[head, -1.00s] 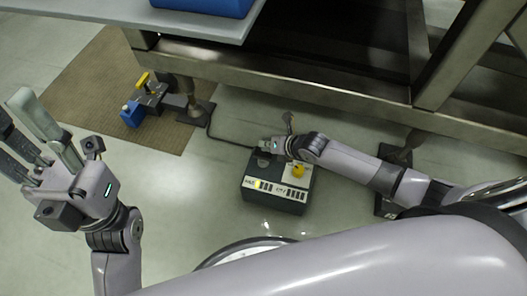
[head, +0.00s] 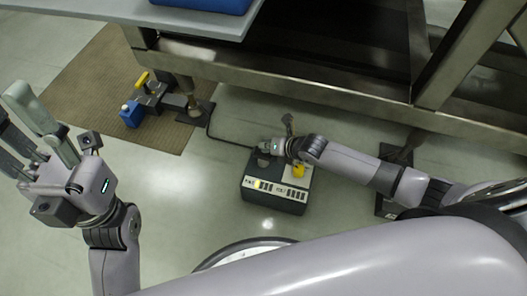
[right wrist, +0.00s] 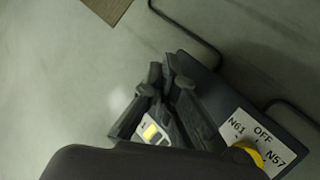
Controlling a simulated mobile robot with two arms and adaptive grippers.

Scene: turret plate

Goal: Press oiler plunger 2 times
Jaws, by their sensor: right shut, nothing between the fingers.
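A dark box (head: 272,202) with a yellow knob (head: 298,171) on top and a labelled front stands on the floor. In the right wrist view the yellow knob (right wrist: 247,153) sits by a label reading N61, OFF and N57. My right gripper (head: 266,146) is over the back left of the box top, left of the knob. Its fingers (right wrist: 163,90) are shut and empty. Whether they touch the box is unclear, and I cannot make out the plunger. My left gripper (head: 22,130) is raised at the far left, fingers spread and empty.
A device with a yellow top (head: 142,79) and a blue part (head: 132,115) stands on a brown mat (head: 85,85). A cable (head: 225,140) runs from there to the box. A steel frame (head: 300,82) lies behind. The floor left of the box is clear.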

